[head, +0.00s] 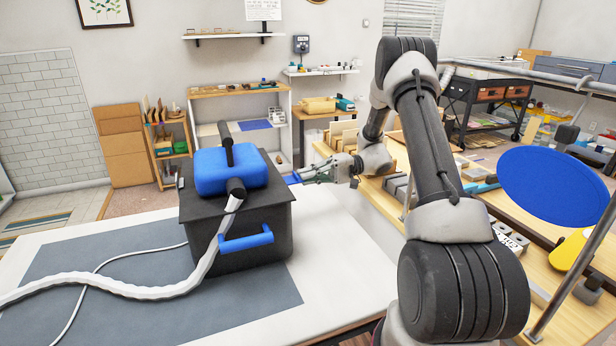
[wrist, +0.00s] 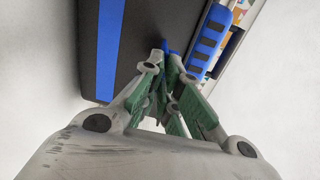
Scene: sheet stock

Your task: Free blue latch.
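A black box (head: 262,243) with a rounded blue top (head: 232,172) and a blue front handle (head: 246,241) stands on the table. The blue latch (head: 292,179) shows as a small blue piece at the box's right side, mostly hidden by my fingers. My gripper (head: 301,176) reaches it from the right. In the wrist view, the green-padded fingers (wrist: 167,56) converge close together, with a bit of the blue latch (wrist: 166,45) between their tips. The dark box side (wrist: 143,32) lies beyond, with a blue band (wrist: 110,45) along it.
A white hose (head: 120,287) runs from the box across the grey mat (head: 95,262). The white tabletop (head: 335,262) is bare right of the box. A wooden bench (head: 500,205) with several items stands right, behind my arm. A blue disc (head: 550,186) stands there.

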